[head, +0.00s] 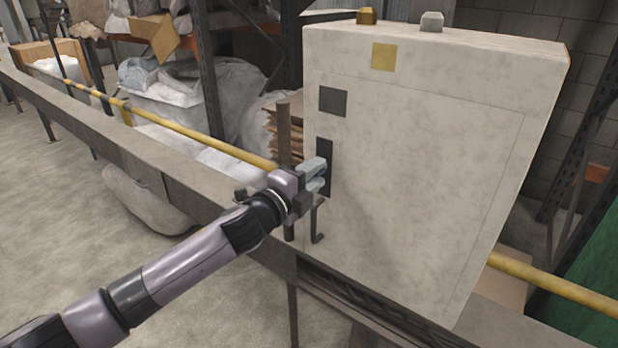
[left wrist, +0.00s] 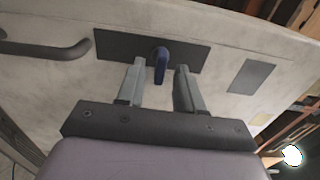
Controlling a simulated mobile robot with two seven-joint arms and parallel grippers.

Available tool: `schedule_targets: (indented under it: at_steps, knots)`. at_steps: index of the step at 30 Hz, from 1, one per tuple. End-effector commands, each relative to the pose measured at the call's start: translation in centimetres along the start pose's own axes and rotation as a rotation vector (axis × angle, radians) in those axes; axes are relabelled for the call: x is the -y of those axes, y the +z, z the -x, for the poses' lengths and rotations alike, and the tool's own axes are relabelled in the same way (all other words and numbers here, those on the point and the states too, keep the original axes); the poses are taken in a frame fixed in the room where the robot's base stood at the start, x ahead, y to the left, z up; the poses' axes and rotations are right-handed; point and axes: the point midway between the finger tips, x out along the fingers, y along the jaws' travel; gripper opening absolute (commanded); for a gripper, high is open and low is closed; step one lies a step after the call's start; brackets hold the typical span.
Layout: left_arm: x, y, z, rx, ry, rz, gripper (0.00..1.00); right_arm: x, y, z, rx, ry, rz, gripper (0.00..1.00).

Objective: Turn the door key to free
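The blue door key (left wrist: 161,64) sticks out from a dark lock plate (left wrist: 110,45) on the front of a pale cabinet (head: 420,170). In the head view the lock plate (head: 325,150) shows near the cabinet's left edge, and my gripper hides the key. My left gripper (head: 318,174) is in front of the plate. In the left wrist view its two grey fingers (left wrist: 160,82) stand apart, one on each side of the key, with a visible gap on both sides. My right gripper is in neither view.
A dark bent handle (head: 317,222) is on the cabinet door below the plate; it also shows in the left wrist view (left wrist: 45,49). A dark square (head: 332,101) is above the plate. A yellow rail (head: 200,134) and a metal beam (head: 130,135) run beside the cabinet.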

Motion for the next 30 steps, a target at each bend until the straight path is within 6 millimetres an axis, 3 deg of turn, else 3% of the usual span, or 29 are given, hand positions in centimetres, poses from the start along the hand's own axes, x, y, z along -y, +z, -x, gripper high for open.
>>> schedule_targets:
  at_steps: [5,18,30]
  knots:
    - [-0.1,0.1,1.1,0.001,0.002,0.0,0.36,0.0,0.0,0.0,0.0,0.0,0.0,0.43]
    - [-0.1,0.1,6.0,0.0,0.0,-0.001,0.36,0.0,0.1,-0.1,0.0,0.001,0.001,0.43]
    - [0.0,0.0,7.0,0.0,0.0,-0.001,0.36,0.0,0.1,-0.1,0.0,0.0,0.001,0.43]
